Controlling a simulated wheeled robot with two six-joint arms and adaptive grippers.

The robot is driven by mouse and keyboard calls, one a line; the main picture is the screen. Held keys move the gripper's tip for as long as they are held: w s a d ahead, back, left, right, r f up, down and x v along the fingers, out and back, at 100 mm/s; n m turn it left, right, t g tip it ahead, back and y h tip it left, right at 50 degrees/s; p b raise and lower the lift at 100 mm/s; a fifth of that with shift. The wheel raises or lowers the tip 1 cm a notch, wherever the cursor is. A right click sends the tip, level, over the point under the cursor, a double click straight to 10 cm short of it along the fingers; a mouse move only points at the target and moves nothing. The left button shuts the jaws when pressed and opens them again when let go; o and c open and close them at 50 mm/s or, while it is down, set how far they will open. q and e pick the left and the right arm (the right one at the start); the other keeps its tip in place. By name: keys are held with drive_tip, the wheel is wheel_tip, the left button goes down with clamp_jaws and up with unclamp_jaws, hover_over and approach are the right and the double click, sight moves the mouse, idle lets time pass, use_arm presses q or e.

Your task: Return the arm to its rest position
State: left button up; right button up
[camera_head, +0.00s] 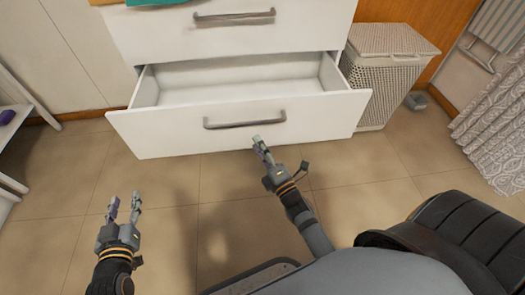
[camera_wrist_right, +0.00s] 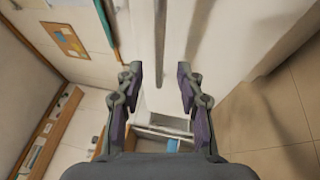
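My right gripper (camera_head: 262,148) is in front of the pulled-out lower drawer (camera_head: 150,130), with its fingertips overlapping the drawer's lower edge in the head view, a little below the grey handle (camera_head: 244,124). In the right wrist view the right gripper (camera_wrist_right: 158,88) is open, its two fingers well apart and nothing held between them. My left gripper (camera_head: 124,204) is at the lower left over the floor, open and empty, away from the cabinet. The drawer's visible interior looks empty.
The upper drawer (camera_head: 290,35) is shut, with a teal item (camera_head: 150,2) above it. A white wicker basket (camera_head: 385,85) stands to the right of the drawer. A white shelf (camera_head: 12,120) with a purple item is at the far left. Tiled floor between is clear.

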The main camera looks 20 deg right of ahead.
drive_tip(key=shift+v, duration=1.15)
